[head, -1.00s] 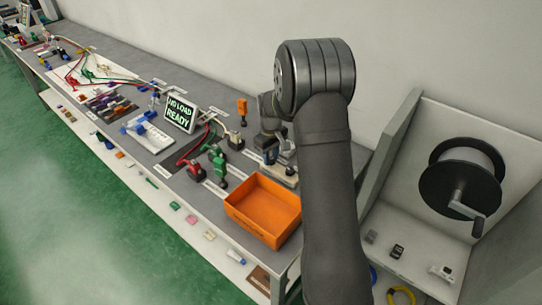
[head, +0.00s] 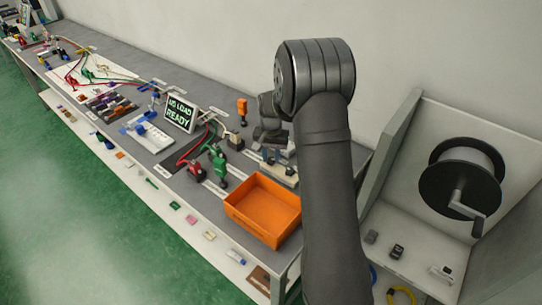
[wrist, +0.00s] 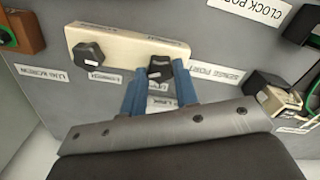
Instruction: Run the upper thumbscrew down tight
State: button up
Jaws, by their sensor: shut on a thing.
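A cream plate (wrist: 122,48) carries two dark knobbed thumbscrews in the wrist view. One knob (wrist: 89,54) stands free at the left. The other knob (wrist: 159,67) at the right sits between the blue fingers of my gripper (wrist: 160,76), which is shut on it. Small labels by the knobs are too blurred to read surely, so I cannot tell from them which is the upper one. In the head view the cream plate (head: 284,172) shows at the back right of the bench, partly behind my arm.
An orange bin (head: 250,219) stands at the bench's front right, with a green clamp-like fixture (head: 218,160) to its left. A display (head: 181,112) reads "NO LOAD READY". In the wrist view a dark box fixture (wrist: 268,84) lies at the right.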

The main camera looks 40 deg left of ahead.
aim_at(271, 159)
jog(key=m, duration=0.5)
jog(key=shift+m, duration=0.3)
dwell(0.4)
jog(key=o, duration=1)
jog(key=shift+c, duration=0.2)
notch_tip(271, 159, up, 18)
jog(key=shift+f, duration=0.25)
